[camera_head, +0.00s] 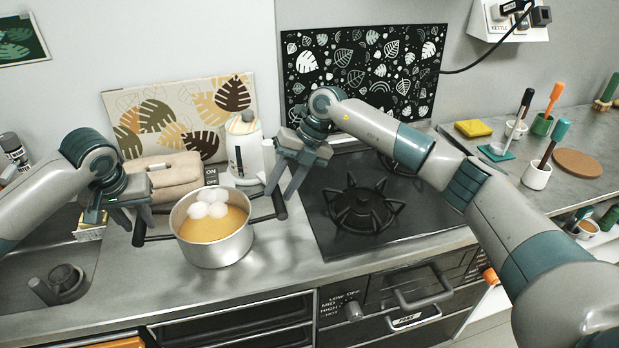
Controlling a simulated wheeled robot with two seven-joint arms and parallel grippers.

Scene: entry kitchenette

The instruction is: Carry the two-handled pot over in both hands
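The two-handled pot (226,249) is a silver pan holding yellow-orange liquid and several white round pieces (208,205). It appears to rest upright on the steel counter, left of the stove. Its dark left handle (139,234) and right handle (279,205) stick out sideways. My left gripper (122,219) is at the left handle, fingers apart; its fingers partly hide that handle. My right gripper (280,194) points down at the right handle, fingers apart. I cannot tell whether the fingers touch the handles.
The black stove (410,222) with a burner grate (361,207) is right of the pot. Behind the pot stand a beige toaster (165,177) and a white canister (245,147). A sink (60,255) is at left. Cups with utensils stand on the right counter (590,185).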

